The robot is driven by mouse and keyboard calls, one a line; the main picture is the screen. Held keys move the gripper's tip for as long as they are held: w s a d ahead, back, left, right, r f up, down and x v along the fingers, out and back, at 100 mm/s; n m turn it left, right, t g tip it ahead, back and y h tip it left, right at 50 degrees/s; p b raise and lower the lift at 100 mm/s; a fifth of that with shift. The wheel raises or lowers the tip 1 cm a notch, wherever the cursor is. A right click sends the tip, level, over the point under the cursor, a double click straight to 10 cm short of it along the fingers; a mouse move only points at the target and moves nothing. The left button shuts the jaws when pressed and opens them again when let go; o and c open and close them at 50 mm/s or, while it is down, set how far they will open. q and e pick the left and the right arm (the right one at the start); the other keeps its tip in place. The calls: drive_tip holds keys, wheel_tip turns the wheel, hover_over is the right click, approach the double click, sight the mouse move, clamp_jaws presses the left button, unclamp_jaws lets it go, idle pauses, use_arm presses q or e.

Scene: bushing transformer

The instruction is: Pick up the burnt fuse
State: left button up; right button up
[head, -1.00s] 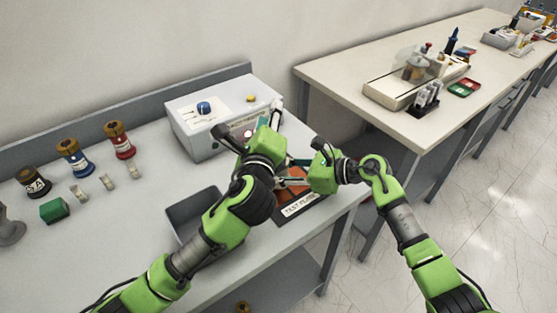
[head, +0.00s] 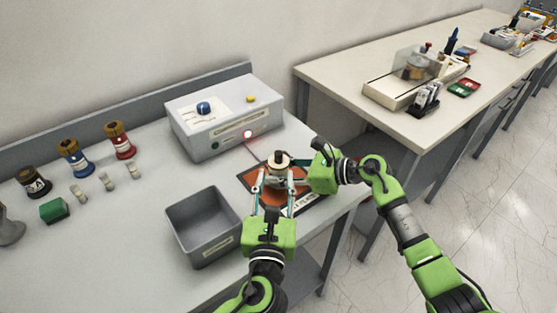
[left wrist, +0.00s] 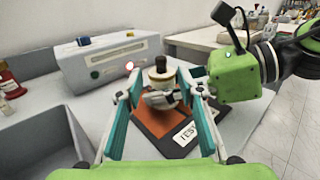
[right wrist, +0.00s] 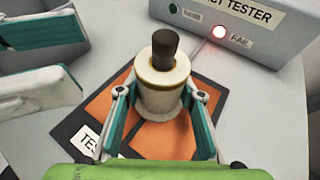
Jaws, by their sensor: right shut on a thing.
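A cream bushing (head: 278,180) with a dark brown rod (right wrist: 165,48) upright in its top stands over the orange test plate. I cannot tell whether this rod is the burnt fuse. My right gripper (right wrist: 157,95) is shut on the bushing's body, one finger on each side. My left gripper (head: 277,192) is open, pointing at the bushing from the front. In the left wrist view its fingers are wide apart, with nothing held, and the bushing (left wrist: 161,82) shows beyond them.
A grey tester box (head: 225,118) with a red lamp lit by FAIL (right wrist: 219,32) stands behind the plate (right wrist: 165,140). An empty grey bin (head: 203,222) is left of my left gripper. Brown, blue and red-banded bushings and a green block (head: 54,210) are farther left.

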sight(278, 156)
use_arm(q)
drive_tip(key=w, duration=0.7)
drive_tip(key=shift+w+d, duration=0.3)
drive_tip(key=shift+w, duration=0.1)
drive_tip(key=shift+c, duration=0.4)
clamp_jaws()
